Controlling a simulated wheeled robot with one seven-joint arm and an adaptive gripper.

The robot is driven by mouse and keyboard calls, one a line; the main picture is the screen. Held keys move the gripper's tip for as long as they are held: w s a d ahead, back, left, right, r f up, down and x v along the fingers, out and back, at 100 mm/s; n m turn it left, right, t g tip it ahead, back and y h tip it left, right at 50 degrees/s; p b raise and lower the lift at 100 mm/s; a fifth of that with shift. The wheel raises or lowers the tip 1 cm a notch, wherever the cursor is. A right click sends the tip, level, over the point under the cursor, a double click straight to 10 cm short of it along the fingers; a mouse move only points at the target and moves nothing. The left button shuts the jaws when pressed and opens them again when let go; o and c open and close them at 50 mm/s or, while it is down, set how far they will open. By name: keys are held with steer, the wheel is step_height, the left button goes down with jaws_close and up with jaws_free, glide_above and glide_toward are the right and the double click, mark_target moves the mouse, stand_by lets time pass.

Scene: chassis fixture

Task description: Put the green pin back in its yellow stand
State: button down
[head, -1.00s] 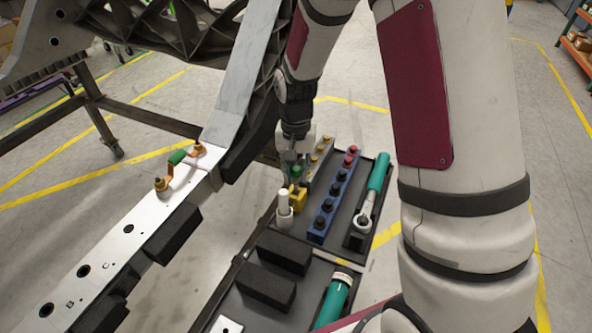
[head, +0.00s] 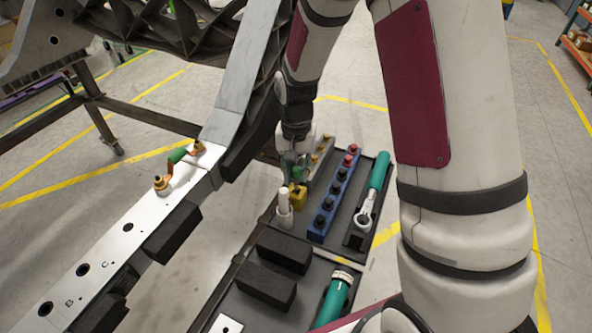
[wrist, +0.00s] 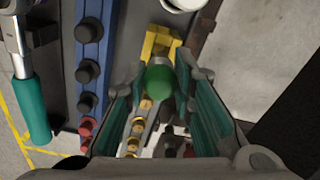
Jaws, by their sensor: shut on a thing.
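The green pin (wrist: 159,82) shows as a round green head between the two fingers of my gripper (wrist: 158,74) in the wrist view. My gripper is shut on it. The yellow stand (wrist: 161,42) is just beyond the pin head in that view. In the head view, my gripper (head: 294,162) points down over the tray, with the green pin (head: 297,173) right above the yellow stand (head: 298,197). The pin's lower part is hidden, so I cannot tell whether it is inside the stand.
A blue rack (head: 333,200) with black and red knobs is right of the stand. A white post (head: 284,205) stands close at its left front. A row of brass pieces (wrist: 138,125) lies near the fingers. A green-handled ratchet (head: 372,190) lies farther right.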

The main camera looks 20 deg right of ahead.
mark_target(296, 180)
steer(key=shift+f+b, duration=1.25)
steer(key=shift+f, duration=0.75)
stand_by(0.4)
steer(key=c, duration=1.3)
jaws_free()
steer(key=shift+c, duration=0.5)
steer(key=shift+r, duration=0.15)
steer(key=shift+r+p, duration=2.75)
steer(key=shift+r, duration=0.6)
